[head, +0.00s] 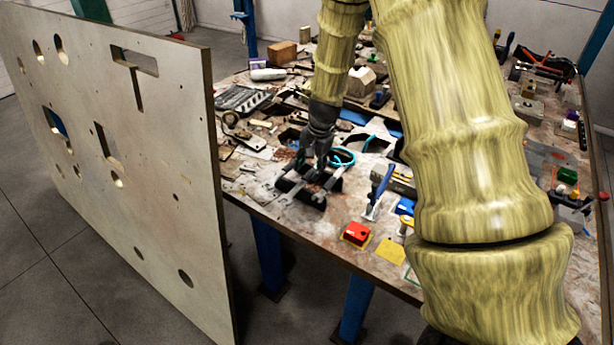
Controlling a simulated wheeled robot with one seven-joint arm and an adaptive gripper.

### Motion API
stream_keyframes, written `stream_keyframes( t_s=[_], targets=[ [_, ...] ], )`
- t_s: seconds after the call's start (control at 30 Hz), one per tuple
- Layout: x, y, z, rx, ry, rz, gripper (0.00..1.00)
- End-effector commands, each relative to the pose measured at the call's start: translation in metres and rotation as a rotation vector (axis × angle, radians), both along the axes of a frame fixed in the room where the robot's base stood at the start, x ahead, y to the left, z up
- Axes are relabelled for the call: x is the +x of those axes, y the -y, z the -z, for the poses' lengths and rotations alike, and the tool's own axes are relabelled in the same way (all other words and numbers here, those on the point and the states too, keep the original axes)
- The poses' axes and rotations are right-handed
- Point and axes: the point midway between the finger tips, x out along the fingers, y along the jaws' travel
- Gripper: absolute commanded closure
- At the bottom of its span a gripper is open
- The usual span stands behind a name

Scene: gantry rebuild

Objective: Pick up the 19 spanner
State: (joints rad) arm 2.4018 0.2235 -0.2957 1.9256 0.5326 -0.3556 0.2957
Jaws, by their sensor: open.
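Several grey metal spanner-like tools (290,186) lie on a dark holder near the front edge of the cluttered table (338,231). The size marks are too small to read, so I cannot tell which one is the 19 spanner. My gripper (312,163) points down just above and behind these tools. It is open, and I see nothing held in it. The fingertips are small and dark against the tools, so I cannot tell whether they touch one. My arm hides part of the table to the right.
A teal ring-shaped item (342,157) lies close to the right of my gripper. A blue-handled tool (382,184), a red box (356,233) and a yellow square (390,250) are further right. A large upright panel with holes (120,200) stands left of the table.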

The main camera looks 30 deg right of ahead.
Motion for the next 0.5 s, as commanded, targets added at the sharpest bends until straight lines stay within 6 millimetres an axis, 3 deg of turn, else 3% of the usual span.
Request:
stream_keyframes(
  t_s=[0.23, 0.5],
  targets=[
    [0.003, -0.001, 0.024, 0.002, -0.002, 0.001, 0.54],
    [0.005, -0.002, 0.032, 0.000, 0.000, 0.001, 0.54]
  ],
)
